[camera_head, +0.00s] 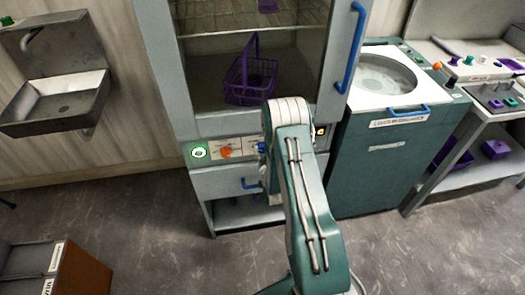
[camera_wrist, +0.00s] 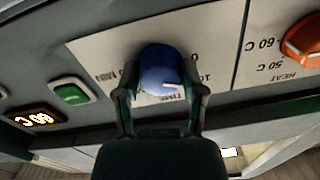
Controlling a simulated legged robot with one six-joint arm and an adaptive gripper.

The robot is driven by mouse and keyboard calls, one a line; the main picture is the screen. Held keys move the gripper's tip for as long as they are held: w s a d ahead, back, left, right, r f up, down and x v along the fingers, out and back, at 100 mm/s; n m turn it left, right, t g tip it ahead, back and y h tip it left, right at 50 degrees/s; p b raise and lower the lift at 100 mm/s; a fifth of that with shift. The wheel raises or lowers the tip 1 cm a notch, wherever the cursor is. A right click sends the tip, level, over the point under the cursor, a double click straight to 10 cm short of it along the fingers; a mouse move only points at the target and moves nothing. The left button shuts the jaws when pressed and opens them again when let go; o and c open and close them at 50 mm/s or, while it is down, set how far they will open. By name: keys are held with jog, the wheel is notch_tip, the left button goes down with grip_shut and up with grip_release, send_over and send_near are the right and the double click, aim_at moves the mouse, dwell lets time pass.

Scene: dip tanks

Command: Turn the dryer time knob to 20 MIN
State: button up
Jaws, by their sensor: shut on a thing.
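The dryer time knob (camera_wrist: 160,72) is blue, with a short white pointer mark near its lower right edge in the wrist view. It sits on a pale label whose print appears upside down; "TIME" and "MIN" are partly readable. My gripper (camera_wrist: 162,88) has one finger on each side of the knob and is shut on it. The fingers and palm cover part of the scale, so I cannot tell the exact setting. In the head view the dryer (camera_head: 205,126) stands in the middle, and my arm hides most of the knob area.
Beside the time knob is an orange heat knob (camera_wrist: 302,42), also in the head view (camera_head: 226,152). A green button (camera_wrist: 72,93) and a lit display (camera_wrist: 38,117) lie on the other side. A purple basket (camera_head: 250,80) stands inside the dryer. A blue door handle (camera_head: 351,48) is above.

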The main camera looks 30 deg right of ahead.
jog(key=m, duration=0.4)
jog(key=shift+w+r+m, duration=0.1)
jog(key=shift+r+m, duration=0.1)
jog(key=shift+m, duration=0.2)
jog(key=m, duration=0.5)
jog(key=shift+d+m+h, duration=0.1)
jog(key=shift+m+h, duration=0.2)
jog(key=m, duration=0.5)
jog(key=shift+f, duration=0.1)
jog(key=shift+f+m, duration=0.1)
jog(key=shift+m, duration=1.6)
jog(key=shift+f+m, duration=0.15)
jog(key=shift+m, duration=0.15)
jog(key=o, duration=1.2)
jog(key=shift+d, duration=0.15)
jog(key=shift+c, duration=0.2)
